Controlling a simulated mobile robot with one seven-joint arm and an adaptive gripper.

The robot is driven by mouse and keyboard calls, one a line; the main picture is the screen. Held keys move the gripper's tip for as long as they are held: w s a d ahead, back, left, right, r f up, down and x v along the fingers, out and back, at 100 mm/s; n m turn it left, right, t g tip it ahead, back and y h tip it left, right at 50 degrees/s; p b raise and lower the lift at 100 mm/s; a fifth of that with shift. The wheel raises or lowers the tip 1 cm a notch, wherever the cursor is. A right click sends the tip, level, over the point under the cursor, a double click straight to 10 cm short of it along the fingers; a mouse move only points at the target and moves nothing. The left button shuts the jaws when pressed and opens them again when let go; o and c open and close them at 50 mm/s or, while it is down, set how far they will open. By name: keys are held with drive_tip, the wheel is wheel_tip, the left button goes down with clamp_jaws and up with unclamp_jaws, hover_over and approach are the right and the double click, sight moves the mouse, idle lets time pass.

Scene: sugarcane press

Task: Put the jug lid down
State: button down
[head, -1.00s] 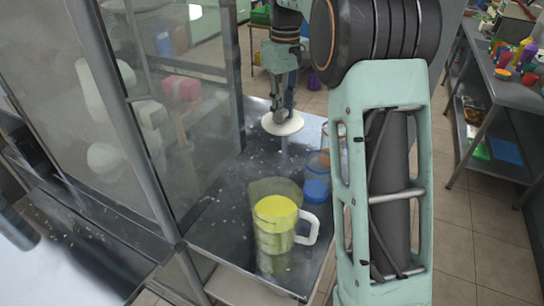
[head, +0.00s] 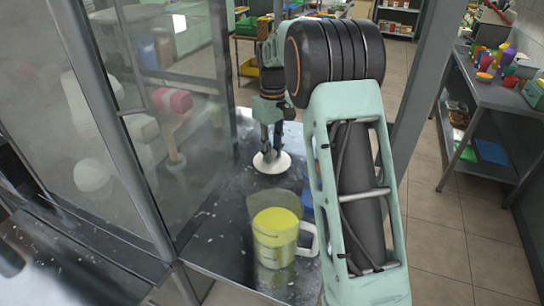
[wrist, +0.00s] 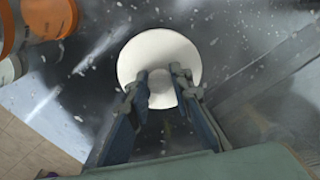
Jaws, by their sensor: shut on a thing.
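The jug lid (head: 272,163) is a round white disc. My gripper (head: 270,153) is shut on it from above, near the back of the metal table. The lid lies about flat, at or just above the table top; I cannot tell if it touches. In the wrist view the lid (wrist: 150,48) is under the fingertips, and my gripper (wrist: 160,82) grips a small raised part at its near side. The clear jug (head: 275,238) with yellow contents and a white handle stands uncovered, nearer the camera.
The metal table (head: 215,235) is speckled with pale bits. A glass panel (head: 150,120) with a metal frame borders its left side. A blue container (head: 307,205) is partly hidden behind my arm. Orange-rimmed containers (wrist: 50,18) show at the wrist view's upper left.

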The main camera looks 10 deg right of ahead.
drive_tip(key=shift+f, duration=0.95)
drive_tip(key=c, duration=1.7)
unclamp_jaws()
drive_tip(key=shift+f, duration=0.15)
drive_tip(key=shift+c, duration=0.2)
wheel_tip(320, 180, up, 12)
drive_tip(key=shift+r+p, duration=0.2)
drive_tip(key=shift+p, duration=0.1)
drive_tip(key=shift+w, duration=0.15)
